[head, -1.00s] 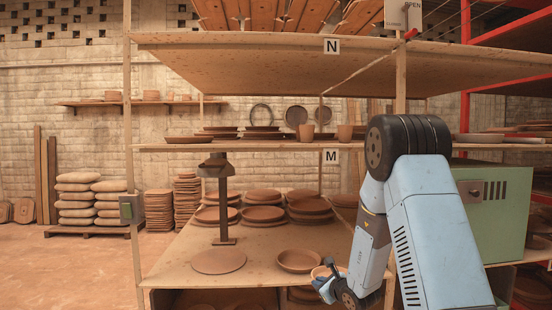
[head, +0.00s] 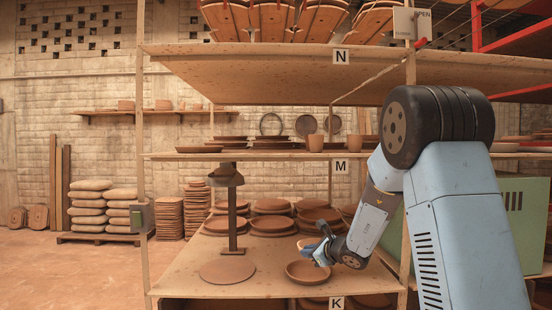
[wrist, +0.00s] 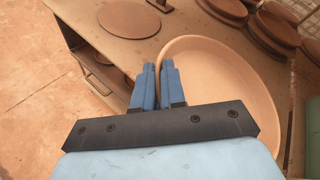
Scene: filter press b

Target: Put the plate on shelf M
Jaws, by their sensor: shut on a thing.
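My gripper (head: 316,250) is low in front of my arm, just above and behind a brown bowl in the head view. In the wrist view my gripper (wrist: 157,70) is shut on the left rim of a pale tan plate (wrist: 225,85). The plate has a raised rim and reaches out to the right of the fingers.
The lower board, labelled K, carries the brown bowl (head: 307,273), a flat disc (head: 228,271), a dark post (head: 232,215) and plate stacks (head: 271,215). Shelf N (head: 260,62) is above.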

